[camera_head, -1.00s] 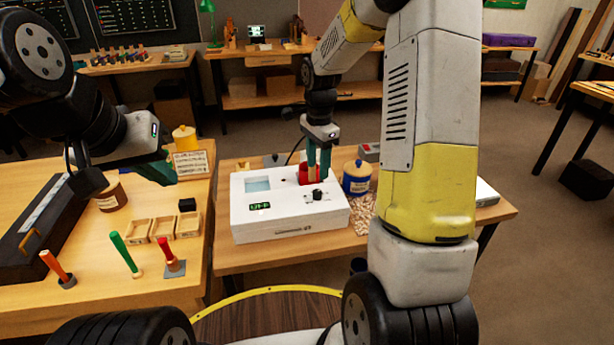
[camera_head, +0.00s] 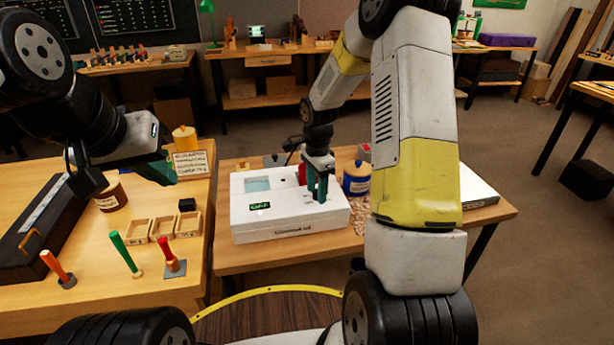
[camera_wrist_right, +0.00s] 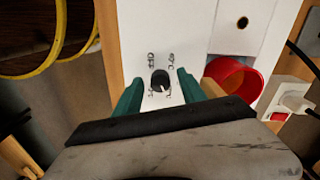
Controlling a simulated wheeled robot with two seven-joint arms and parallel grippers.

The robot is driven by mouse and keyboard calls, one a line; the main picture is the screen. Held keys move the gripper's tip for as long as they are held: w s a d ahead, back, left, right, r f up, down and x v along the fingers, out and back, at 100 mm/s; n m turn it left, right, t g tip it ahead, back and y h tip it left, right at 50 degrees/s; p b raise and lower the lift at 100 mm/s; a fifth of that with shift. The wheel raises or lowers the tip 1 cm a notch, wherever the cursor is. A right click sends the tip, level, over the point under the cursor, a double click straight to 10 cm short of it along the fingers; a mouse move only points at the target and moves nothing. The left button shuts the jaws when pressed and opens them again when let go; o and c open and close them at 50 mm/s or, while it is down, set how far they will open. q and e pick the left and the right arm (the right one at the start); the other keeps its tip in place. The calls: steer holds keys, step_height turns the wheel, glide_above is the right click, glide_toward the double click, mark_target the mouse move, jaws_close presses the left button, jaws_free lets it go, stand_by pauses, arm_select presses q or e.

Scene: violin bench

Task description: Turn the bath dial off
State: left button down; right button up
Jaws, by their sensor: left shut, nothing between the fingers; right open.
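The white bath (camera_head: 250,222) stands on the middle table, with a small green-lit display (camera_head: 259,206) on its front. Its black dial (camera_wrist_right: 160,80) shows in the right wrist view, with a white pointer mark and small printed marks around it. My right gripper (camera_head: 318,190) is over the dial, pointing down, with its green fingers apart. In the right wrist view the dial lies between the open fingers, with a gap on each side. In the head view the fingers hide the dial. My left gripper (camera_head: 157,172) is shut and empty above the left table.
A red cup (camera_wrist_right: 235,78) sits in the bath beside my right gripper. A blue jar (camera_head: 357,180) stands right of the bath, near some pale pellets. The left table holds small wooden trays (camera_head: 163,226), upright handled tools and a dark case (camera_head: 45,222).

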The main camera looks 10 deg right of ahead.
jaws_close()
steer(key=shift+n, duration=0.3)
